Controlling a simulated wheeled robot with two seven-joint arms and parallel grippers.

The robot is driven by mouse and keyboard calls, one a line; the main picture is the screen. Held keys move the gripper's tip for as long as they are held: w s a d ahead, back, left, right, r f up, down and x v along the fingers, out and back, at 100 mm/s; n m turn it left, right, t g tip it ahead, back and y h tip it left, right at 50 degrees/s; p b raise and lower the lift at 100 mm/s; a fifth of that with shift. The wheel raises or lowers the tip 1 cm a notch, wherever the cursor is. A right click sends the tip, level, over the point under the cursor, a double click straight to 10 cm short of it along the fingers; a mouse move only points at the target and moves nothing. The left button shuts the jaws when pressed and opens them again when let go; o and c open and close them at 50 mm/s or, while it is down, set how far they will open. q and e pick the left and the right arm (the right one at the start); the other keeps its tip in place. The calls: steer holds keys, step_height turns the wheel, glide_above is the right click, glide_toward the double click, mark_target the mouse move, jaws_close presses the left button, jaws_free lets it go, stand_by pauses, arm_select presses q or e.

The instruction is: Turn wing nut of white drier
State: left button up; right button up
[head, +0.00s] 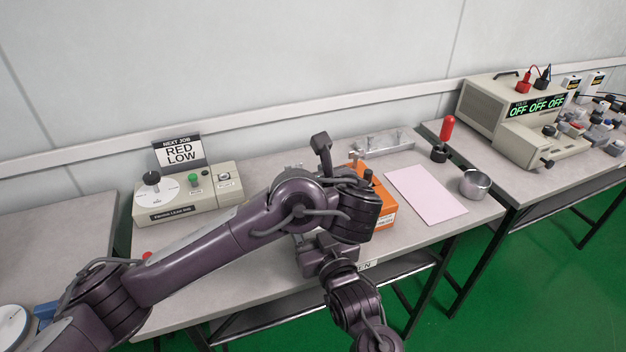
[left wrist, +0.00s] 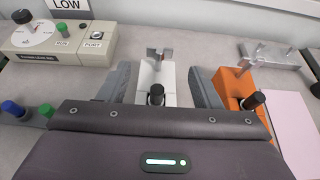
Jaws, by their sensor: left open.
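The white drier (left wrist: 170,77) stands upright between my left gripper's two fingers in the left wrist view. A grey metal wing nut (left wrist: 159,54) shows at its top, and a dark round cap (left wrist: 156,95) is nearer me. My left gripper (left wrist: 166,82) is open, with one grey finger on each side of the white drier; I cannot tell whether either touches it. In the head view my own arm hides the white drier and the fingers. An orange drier (left wrist: 238,86) with its own wing nut stands just right of the right finger; it also shows in the head view (head: 384,216).
A leak rig (head: 190,193) with a dial and a sign (head: 179,154) reading "RED LOW" stands left. A metal rack (head: 385,143) sits behind.

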arm_select(q)
steer(key=shift+v, duration=2.25)
arm_select(e)
steer(key=o, duration=1)
steer(key=shift+o, duration=0.2)
